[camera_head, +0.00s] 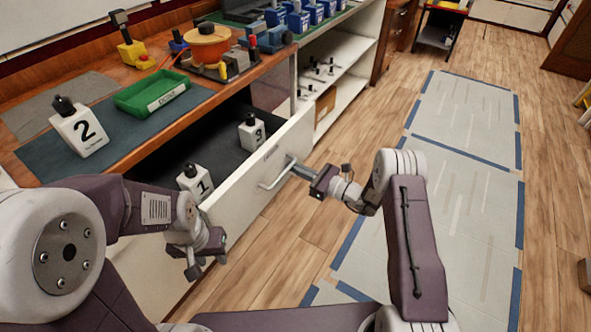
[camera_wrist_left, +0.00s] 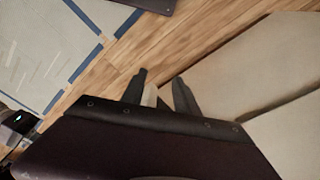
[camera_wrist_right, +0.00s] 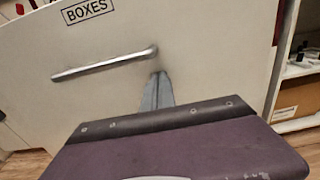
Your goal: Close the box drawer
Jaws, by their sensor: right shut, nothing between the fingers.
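The box drawer (camera_head: 255,185) stands pulled out from under the wooden counter. Its white front carries a bar handle (camera_head: 277,174) and, in the right wrist view, a "BOXES" label (camera_wrist_right: 87,11). Inside the drawer are a white bottle marked 1 (camera_head: 196,182) and another numbered bottle (camera_head: 252,133). My right gripper (camera_head: 293,160) is shut and empty, its tips at the drawer front by the handle's right end; I cannot tell if they touch. It also shows in the right wrist view (camera_wrist_right: 158,78). My left gripper (camera_head: 208,266) is open and empty, low before the drawer's left part.
On the counter stand a bottle marked 2 (camera_head: 80,130), a green tray (camera_head: 153,93) and an orange reel (camera_head: 207,45). Open white shelves (camera_head: 340,55) stand right of the drawer. The wooden floor (camera_head: 300,225) is clear, with taped pale mats (camera_head: 460,130) to the right.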

